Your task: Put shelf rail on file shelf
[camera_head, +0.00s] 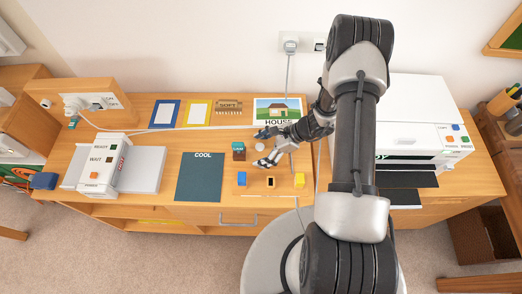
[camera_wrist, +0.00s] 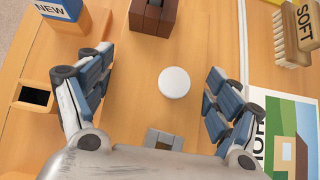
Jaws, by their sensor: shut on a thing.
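My gripper (camera_head: 264,147) is over the middle of the wooden desk, in front of the house picture. In the wrist view its two fingers (camera_wrist: 157,95) stand well apart on either side of a white round piece (camera_wrist: 174,82). The same white piece shows between the fingers in the head view (camera_head: 260,147). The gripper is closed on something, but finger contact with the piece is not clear. I cannot single out a shelf rail by its look. An open wooden shelf unit (camera_head: 22,112) stands at the far left; I cannot tell whether it is the file shelf.
A white printer (camera_head: 415,125) stands at the right. Cables cross the desk's back.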

